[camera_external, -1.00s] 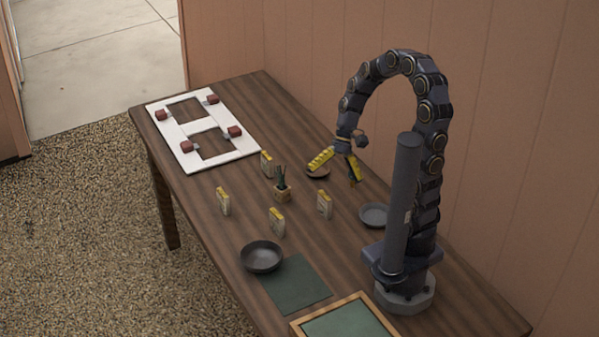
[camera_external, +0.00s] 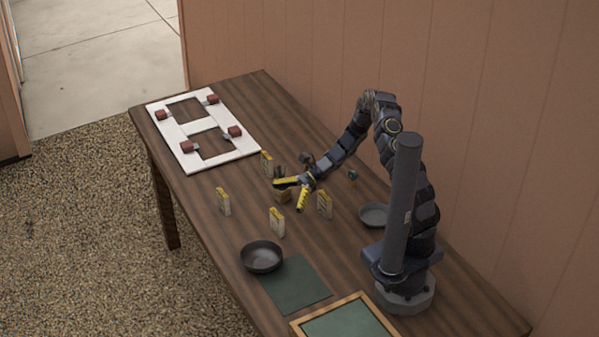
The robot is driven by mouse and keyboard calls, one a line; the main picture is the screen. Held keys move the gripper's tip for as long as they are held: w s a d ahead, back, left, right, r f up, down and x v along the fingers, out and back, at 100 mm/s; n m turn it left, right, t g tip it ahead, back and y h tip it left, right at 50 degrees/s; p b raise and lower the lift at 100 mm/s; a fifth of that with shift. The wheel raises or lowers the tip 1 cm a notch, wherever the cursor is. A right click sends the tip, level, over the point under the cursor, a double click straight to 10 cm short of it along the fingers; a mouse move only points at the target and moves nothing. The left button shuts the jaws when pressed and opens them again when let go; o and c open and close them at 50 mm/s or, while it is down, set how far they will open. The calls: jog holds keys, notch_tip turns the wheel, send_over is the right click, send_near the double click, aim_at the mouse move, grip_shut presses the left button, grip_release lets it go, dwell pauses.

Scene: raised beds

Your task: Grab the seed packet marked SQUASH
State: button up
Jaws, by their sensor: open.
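Several small upright seed packets with yellow tops stand on the wooden table. One packet (camera_external: 223,201) is at the left, one (camera_external: 277,222) at the front, one (camera_external: 324,204) at the right and one (camera_external: 267,163) at the back. Their lettering is too small to read, so I cannot tell which is marked SQUASH. My gripper (camera_external: 288,196) is open and empty, low over the middle of the group, with its yellow fingers pointing left and toward the front.
A white frame (camera_external: 208,124) with red blocks lies at the far left. A dark bowl (camera_external: 262,256), a green mat (camera_external: 294,284), a wood-framed board (camera_external: 345,318) and a grey dish (camera_external: 374,214) are nearer the arm base. Bare table lies left of the packets.

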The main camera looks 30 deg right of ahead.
aim_at(272, 234)
notch_tip(272, 234, down, 6)
jog(key=shift+f, duration=0.1)
jog(key=x, duration=0.5)
jog(key=c, duration=1.1)
